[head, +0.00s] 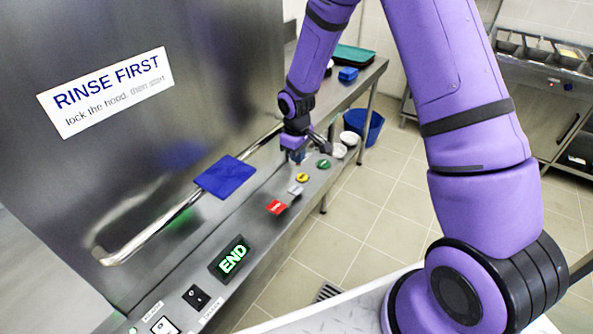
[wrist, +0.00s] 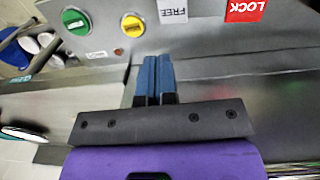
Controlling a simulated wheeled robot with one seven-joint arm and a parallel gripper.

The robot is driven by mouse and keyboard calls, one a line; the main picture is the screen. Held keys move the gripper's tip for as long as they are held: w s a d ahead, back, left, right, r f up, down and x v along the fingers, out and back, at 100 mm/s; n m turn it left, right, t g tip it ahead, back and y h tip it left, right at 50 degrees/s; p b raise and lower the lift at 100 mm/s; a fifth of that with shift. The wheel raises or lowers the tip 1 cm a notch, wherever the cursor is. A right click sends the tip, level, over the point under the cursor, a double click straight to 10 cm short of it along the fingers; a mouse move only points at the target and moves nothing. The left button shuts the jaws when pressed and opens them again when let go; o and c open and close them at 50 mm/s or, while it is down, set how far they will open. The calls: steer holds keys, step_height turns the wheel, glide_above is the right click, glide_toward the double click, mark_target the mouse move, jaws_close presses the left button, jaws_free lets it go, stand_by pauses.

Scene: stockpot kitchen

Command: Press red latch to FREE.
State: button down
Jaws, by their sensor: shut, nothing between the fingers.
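A red piece (head: 277,207) lies on the machine's front ledge; in the wrist view a red plate reading LOCK (wrist: 246,10) shows at the top edge, partly cut off. A pale plate (head: 295,190) sits beside it, reading FREE (wrist: 172,11) in the wrist view. I cannot make out a separate latch lever. My gripper (head: 297,157) is over the ledge near the green button, away from the red piece. In the wrist view its two blue fingers (wrist: 153,60) are shut together and empty, pointing toward the gap below FREE and the yellow button.
A yellow button (head: 302,178) and a green button (head: 323,164) line the ledge. A lit END display (head: 232,258) and black switch (head: 196,297) are nearer. The hood's bar handle (head: 150,231) with a blue pad (head: 225,176) runs alongside. A blue bin (head: 363,126) stands beyond.

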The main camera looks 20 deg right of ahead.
steer(key=shift+w+d+r, duration=0.1)
steer(key=shift+r, duration=0.75)
steer(key=shift+w+d+r, duration=0.1)
steer(key=shift+r, duration=0.7)
steer(key=s+d+r+m+t, duration=0.15)
steer(key=s+r, duration=0.45)
steer(key=r, duration=0.6)
steer(key=s+d+r+m+t, duration=0.1)
steer(key=s+d+r+m, duration=0.15)
steer(key=s+r, duration=0.65)
steer(key=s+d+r+m+t, duration=0.1)
steer(key=s+r, duration=0.5)
steer(key=s, duration=0.2)
steer(key=s+r+m+t, duration=0.1)
steer(key=s+r+m, duration=0.1)
steer(key=s+r, duration=0.4)
steer(key=s, duration=0.3)
steer(key=shift+s+d, duration=0.2)
steer(key=shift+d, duration=0.15)
